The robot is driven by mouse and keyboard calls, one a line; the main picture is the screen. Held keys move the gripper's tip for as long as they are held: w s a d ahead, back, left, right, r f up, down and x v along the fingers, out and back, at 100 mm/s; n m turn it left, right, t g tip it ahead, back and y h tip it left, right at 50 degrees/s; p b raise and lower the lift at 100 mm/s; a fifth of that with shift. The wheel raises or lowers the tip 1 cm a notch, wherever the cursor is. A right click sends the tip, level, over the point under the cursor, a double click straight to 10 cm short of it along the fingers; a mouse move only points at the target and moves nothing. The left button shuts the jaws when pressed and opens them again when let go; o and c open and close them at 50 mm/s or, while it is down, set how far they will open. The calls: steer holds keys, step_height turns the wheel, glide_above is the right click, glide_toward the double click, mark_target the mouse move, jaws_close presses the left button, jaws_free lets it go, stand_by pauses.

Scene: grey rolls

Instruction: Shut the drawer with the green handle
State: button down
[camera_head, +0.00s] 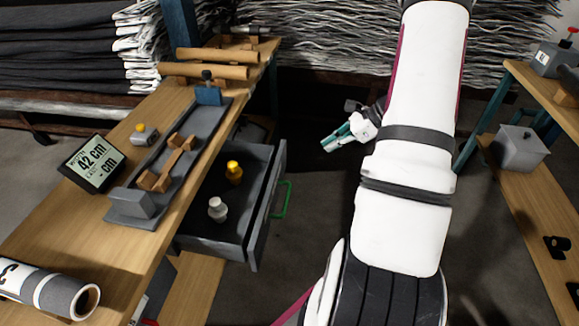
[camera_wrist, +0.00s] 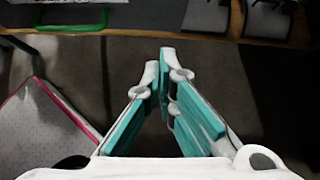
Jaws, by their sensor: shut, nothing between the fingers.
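The grey drawer (camera_head: 219,238) under the workbench is pulled open. Its green handle (camera_head: 283,199) is on the front panel, facing right towards the floor gap. Inside stand a yellow-topped object (camera_head: 233,173) and a white one (camera_head: 217,210). My gripper (camera_head: 328,145) is out over the floor, to the right of and beyond the handle, apart from it. Its teal fingers are shut and empty, as the wrist view shows (camera_wrist: 162,65). In the wrist view the green handle (camera_wrist: 70,27) is at the upper left, away from the fingertips.
The wooden workbench (camera_head: 60,222) carries a display (camera_head: 92,163), a grey fixture (camera_head: 203,135) and a roll (camera_head: 45,292). Another bench (camera_head: 530,195) with a grey box (camera_head: 518,147) stands at right. Stacked grey sheets line the back. Floor between the benches is clear.

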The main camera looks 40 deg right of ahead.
mark_target(234, 152)
steer(key=shift+m, duration=0.3)
steer(key=shift+w+a+r+b+x, duration=0.1)
steer(key=shift+w+r+b+x, duration=0.1)
steer(key=shift+x, duration=2)
steer(key=shift+w+a+r+b+x, duration=0.15)
steer(key=shift+w+b+x, duration=0.1)
steer(key=shift+x, duration=1.9)
steer(key=shift+w+d+r+b+x, duration=0.1)
steer(key=shift+w+r+b+x, duration=0.1)
steer(key=shift+x, duration=2)
steer(key=w+a+b, duration=0.1)
steer(key=w+a, duration=0.3)
steer(key=w, duration=0.1)
steer(key=w+a+b, duration=0.1)
steer(key=w+a, duration=0.2)
steer(key=w, duration=0.1)
steer(key=w+a+b, duration=0.2)
steer(key=w+a, duration=0.2)
steer(key=w, duration=0.1)
steer(key=shift+w+a, duration=0.8)
steer(key=shift+w, duration=0.15)
steer(key=shift+a, duration=0.1)
